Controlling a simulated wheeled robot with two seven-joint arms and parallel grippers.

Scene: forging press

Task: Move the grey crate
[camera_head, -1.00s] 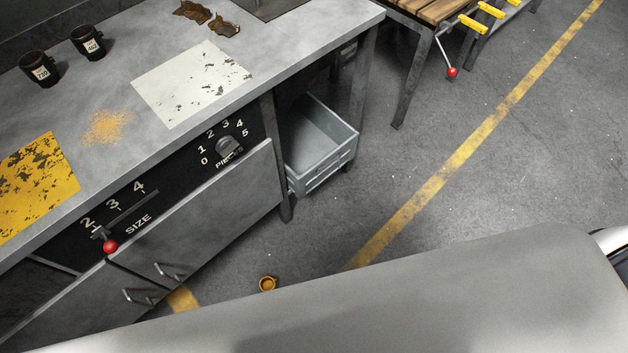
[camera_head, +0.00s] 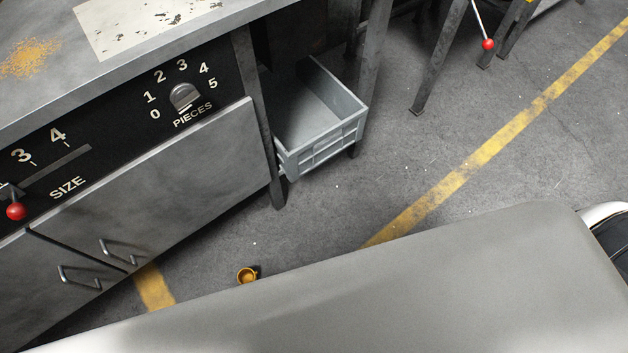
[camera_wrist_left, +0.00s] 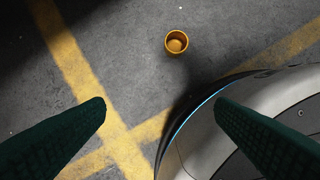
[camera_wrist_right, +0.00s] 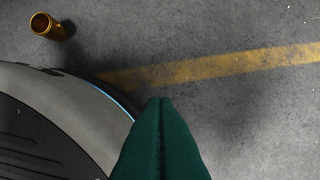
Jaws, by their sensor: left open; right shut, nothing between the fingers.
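The grey crate (camera_head: 318,112) is an open, empty-looking plastic box. In the head view it sits under the right end of the metal bench, between the bench legs, with its near end sticking out a little. My left gripper (camera_wrist_left: 160,105) shows only in its wrist view, with its two dark green fingers wide apart and nothing between them, above the floor. My right gripper (camera_wrist_right: 160,100) shows only in its wrist view, with its fingers pressed together and empty, above the floor. The crate is in neither wrist view, and neither gripper touches it.
The metal bench (camera_head: 150,180) has doors, a PIECES dial (camera_head: 184,97) and a red-knobbed SIZE lever (camera_head: 15,211). Floor right of the crate is clear.

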